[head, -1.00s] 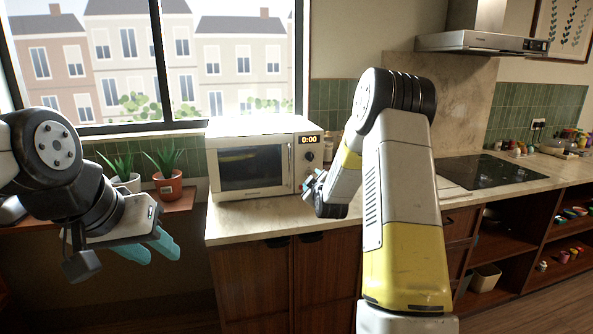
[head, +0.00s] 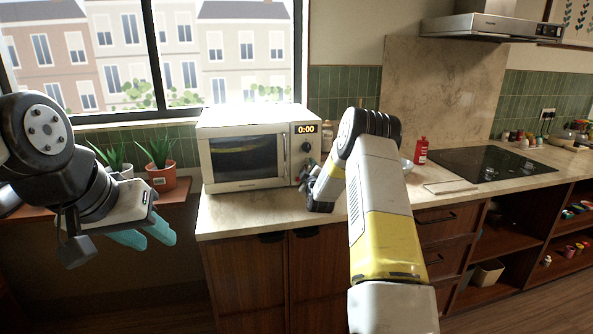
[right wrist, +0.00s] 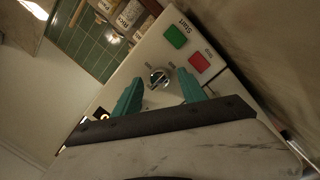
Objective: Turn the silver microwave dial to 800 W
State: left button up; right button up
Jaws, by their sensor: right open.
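The white microwave (head: 245,158) stands on the counter with its door shut and its display reading 0:00. Its upper dial (head: 307,147) shows dark in the head view. In the right wrist view the silver dial (right wrist: 158,78) has small marks around it, too small to read. My right gripper (head: 305,178) is at the front of the control panel. Its teal fingers (right wrist: 160,90) are open, one on each side of the dial in the picture; I cannot tell whether they touch it. My left gripper (head: 148,238) hangs empty at the left, its fingers apart.
A green button (right wrist: 175,37) and a red button (right wrist: 199,62) are beside the dial. Potted plants (head: 160,165) stand left of the microwave. A red bottle (head: 421,151) and a black hob (head: 490,165) are to the right. The counter's front strip is clear.

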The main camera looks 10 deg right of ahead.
jog(key=shift+c, duration=0.4)
grip_shut()
